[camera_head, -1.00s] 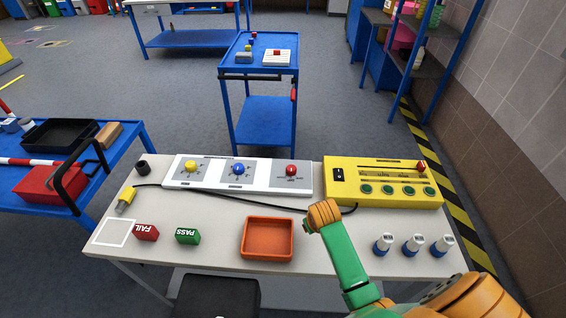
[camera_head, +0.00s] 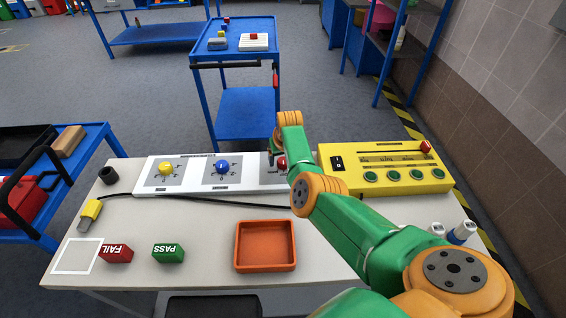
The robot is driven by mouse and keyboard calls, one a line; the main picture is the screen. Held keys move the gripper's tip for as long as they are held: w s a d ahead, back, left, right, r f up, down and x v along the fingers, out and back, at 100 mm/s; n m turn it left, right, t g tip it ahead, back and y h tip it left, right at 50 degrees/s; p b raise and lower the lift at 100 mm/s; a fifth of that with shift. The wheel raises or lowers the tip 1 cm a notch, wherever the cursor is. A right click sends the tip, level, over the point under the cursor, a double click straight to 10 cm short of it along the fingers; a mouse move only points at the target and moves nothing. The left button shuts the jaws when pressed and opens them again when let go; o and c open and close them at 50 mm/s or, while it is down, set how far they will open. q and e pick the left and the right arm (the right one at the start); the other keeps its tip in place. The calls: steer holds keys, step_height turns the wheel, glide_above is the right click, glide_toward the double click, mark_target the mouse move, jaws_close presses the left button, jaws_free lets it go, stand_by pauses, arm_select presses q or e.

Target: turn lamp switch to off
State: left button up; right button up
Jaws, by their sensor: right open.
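A white panel (camera_head: 194,177) at the back of the table carries a yellow knob (camera_head: 166,169), a blue knob (camera_head: 222,167) and a red knob (camera_head: 282,164). The labels are too small to read, so I cannot tell which is the lamp switch. My right gripper (camera_head: 272,154) is open, pointing down by the red knob at the panel's right end. My arm hides part of this end, and I cannot tell whether the gripper touches the knob. My left gripper is out of view.
An orange tray (camera_head: 265,267), a green PASS block (camera_head: 168,253) and a red FAIL block (camera_head: 117,254) are at the front. A black cable (camera_head: 215,202) runs in front of the panel. My right arm covers the table's right part, partly hiding white-and-blue bottles (camera_head: 461,232).

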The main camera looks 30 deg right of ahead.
steer(key=shift+w+f, duration=0.15)
steer(key=shift+f, duration=0.1)
steer(key=shift+r, duration=0.1)
steer(key=shift+c, duration=0.7)
jaws_close()
